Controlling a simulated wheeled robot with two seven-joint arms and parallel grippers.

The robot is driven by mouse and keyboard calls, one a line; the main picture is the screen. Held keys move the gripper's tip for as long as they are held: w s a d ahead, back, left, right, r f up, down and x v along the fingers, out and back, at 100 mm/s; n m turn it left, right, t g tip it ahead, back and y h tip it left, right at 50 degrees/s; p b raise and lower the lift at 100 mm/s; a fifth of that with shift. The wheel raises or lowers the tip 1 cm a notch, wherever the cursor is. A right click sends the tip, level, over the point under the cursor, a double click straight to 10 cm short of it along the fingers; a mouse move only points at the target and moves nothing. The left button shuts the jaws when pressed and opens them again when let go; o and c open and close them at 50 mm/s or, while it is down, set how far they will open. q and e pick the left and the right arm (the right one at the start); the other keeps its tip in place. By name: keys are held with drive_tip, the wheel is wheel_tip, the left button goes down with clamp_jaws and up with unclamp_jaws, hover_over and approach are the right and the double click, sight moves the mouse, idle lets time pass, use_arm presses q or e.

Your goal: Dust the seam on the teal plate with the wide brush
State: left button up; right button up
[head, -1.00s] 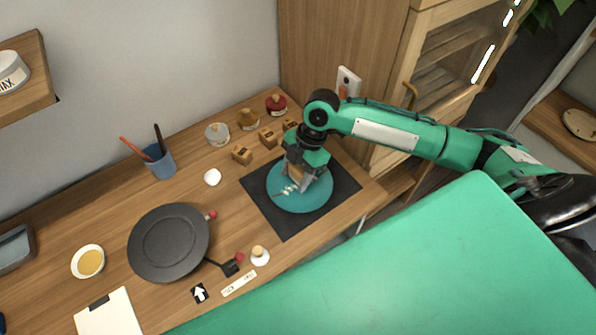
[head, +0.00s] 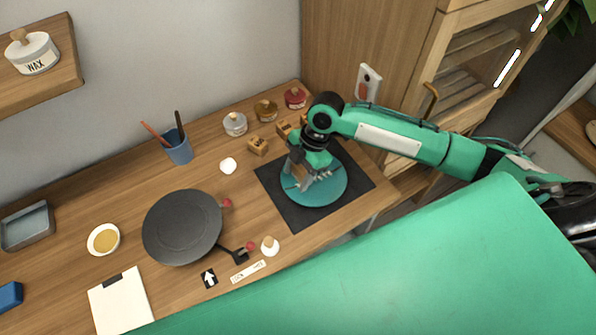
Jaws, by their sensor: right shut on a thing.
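The teal plate (head: 330,190) lies on a dark square mat (head: 279,203) at the right of the counter. Pale marks of a seam (head: 321,176) show on the plate, partly hidden by my right gripper. My right gripper (head: 303,178) points down over the left part of the plate. It is shut on a small tan, wooden-looking thing (head: 297,171), probably the wide brush. I cannot tell whether its tip touches the plate. My left gripper is not in view.
A blue cup (head: 179,150) with two handles sticking out stands at the back. A dark round disc (head: 183,227), a bowl with yellow contents (head: 103,239) and a clipboard (head: 121,301) lie to the left.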

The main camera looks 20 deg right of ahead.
drive_tip(key=shift+f, duration=0.7)
